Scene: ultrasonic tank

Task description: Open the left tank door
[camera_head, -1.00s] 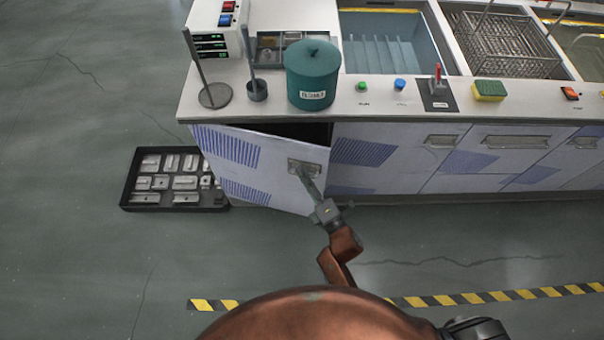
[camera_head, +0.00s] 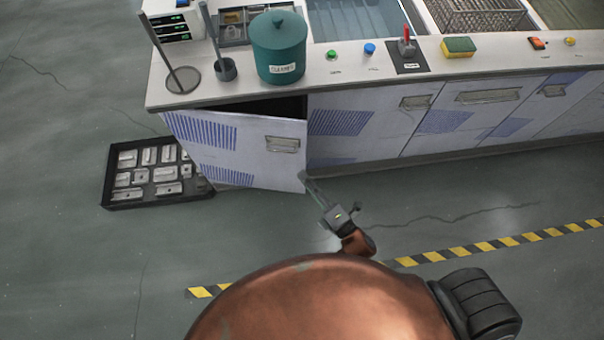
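The left tank door (camera_head: 222,165) is a pale panel with blue striped patches on the cabinet's front. It stands partly open, hinged on its left, with a dark gap behind its top edge. Its metal recessed handle (camera_head: 282,144) is near the free right edge. My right gripper (camera_head: 306,178) is at the door's lower right corner, below and right of the handle and off it. Whether its tips touch the door edge, and whether they are open or shut, I cannot tell. My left gripper is not in view.
A teal lidded pot (camera_head: 278,50), a yellow-green sponge (camera_head: 458,46) and a red switch (camera_head: 406,42) are on the white counter (camera_head: 350,80). A black tray of metal parts (camera_head: 150,202) lies on the floor left of the door. The floor in front is clear, with a striped line (camera_head: 485,246).

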